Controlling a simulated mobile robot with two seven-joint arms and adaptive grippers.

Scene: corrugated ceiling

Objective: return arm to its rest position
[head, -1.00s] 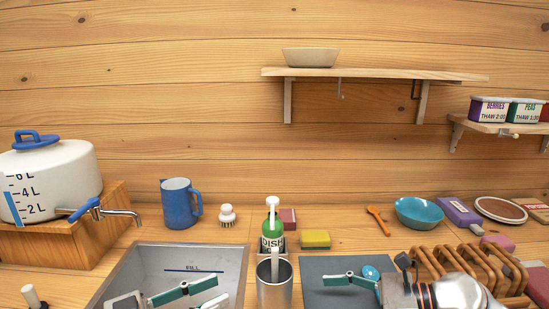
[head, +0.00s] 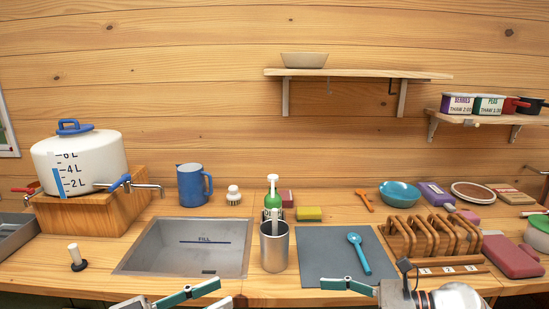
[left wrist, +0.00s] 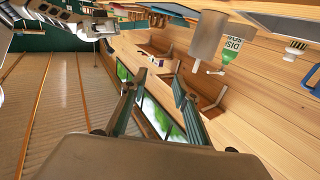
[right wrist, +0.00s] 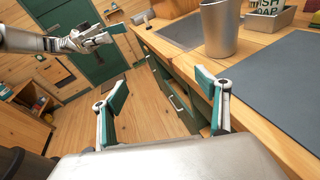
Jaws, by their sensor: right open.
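My left gripper (head: 222,294) is at the bottom edge of the head view, in front of the counter's front edge below the sink. In the left wrist view its two teal-and-grey fingers (left wrist: 158,85) stand apart with nothing between them. My right gripper shows at the bottom right of the head view, one teal finger visible below the grey mat. In the right wrist view its fingers (right wrist: 162,90) are spread and empty, in front of the counter's drawers. Both grippers are clear of the objects on the counter.
The counter holds a sink (head: 190,250), a metal cup (head: 274,252), a grey mat (head: 325,258) with a teal spoon (head: 358,252), a wooden rack (head: 398,238) and a blue jug (head: 191,186). A white pot (head: 85,165) stands left. Floor (right wrist: 150,120) before the counter looks open.

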